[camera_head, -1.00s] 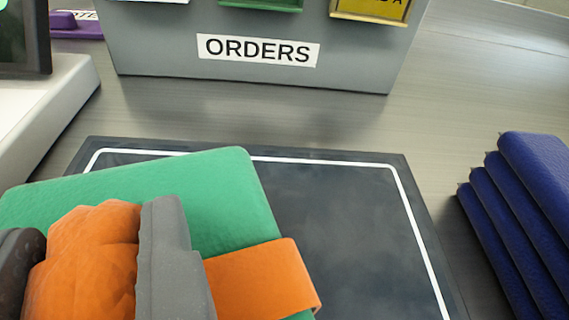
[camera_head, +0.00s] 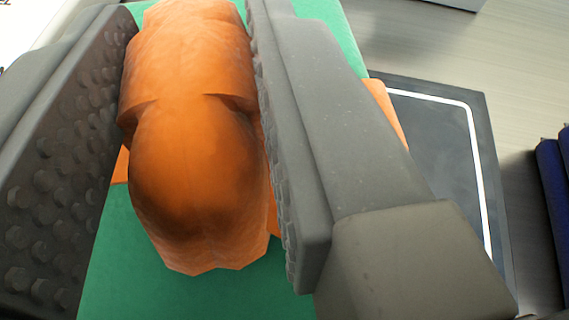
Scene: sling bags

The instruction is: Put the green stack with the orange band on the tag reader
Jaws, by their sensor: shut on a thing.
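The green stack (camera_head: 118,262) fills the lower left and middle of the view, with an orange band (camera_head: 385,105) around it. A bulky orange knot (camera_head: 195,150) stands up from the band. My gripper (camera_head: 205,190) is shut on this knot, one grey finger on each side of it. The tag reader (camera_head: 435,135) is a dark pad with a white border line. The stack lies over its left part in the picture and hides it; I cannot tell whether the two touch.
A dark blue stack (camera_head: 555,175) stands at the right edge, apart from the pad. Grey table surface (camera_head: 525,80) shows between them. A grey object's edge (camera_head: 455,3) is at the top.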

